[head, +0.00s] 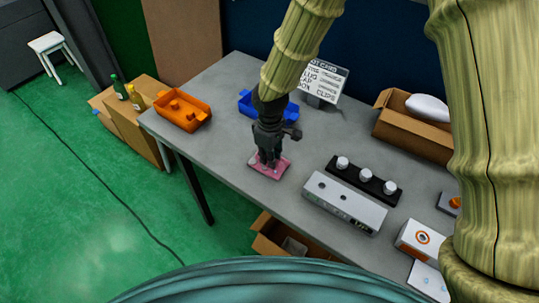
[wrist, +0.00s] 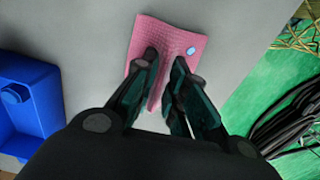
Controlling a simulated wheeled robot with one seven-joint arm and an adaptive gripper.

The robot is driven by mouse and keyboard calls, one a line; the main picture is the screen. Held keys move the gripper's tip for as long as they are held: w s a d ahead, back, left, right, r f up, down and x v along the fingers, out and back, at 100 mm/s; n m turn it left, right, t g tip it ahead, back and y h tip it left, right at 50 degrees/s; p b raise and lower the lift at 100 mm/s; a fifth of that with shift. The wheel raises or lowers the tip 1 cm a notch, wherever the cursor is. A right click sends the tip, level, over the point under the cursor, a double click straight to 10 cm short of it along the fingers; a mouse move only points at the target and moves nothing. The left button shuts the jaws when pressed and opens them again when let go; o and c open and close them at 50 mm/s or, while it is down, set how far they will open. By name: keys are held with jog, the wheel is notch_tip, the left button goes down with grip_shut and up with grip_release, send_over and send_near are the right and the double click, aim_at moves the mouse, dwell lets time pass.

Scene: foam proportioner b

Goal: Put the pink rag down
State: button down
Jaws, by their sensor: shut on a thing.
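The pink rag (head: 268,168) is at the front part of the grey table, under my gripper (head: 268,158). In the wrist view the rag (wrist: 172,38) has a waffle texture and a small light-blue round mark. My gripper (wrist: 168,72) is shut on the rag, with a raised fold of it pinched between the fingers. The rest of the rag spreads out flat beyond the fingertips. It looks to be at or very near the table surface; I cannot tell whether all of it touches. The fingers hide part of the rag.
On the grey table (head: 222,105) are an orange tray (head: 184,108), a blue tray (head: 250,104), a sign (head: 323,78), a grey panel block (head: 343,204), a black strip with white knobs (head: 364,182) and a cardboard box (head: 412,130). Bare table lies left of the rag.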

jog(key=shift+f, duration=0.25)
jog(key=c, duration=1.4)
grip_release()
jog(key=shift+w, duration=0.1)
jog(key=shift+o, duration=0.2)
jog(key=shift+r, duration=0.1)
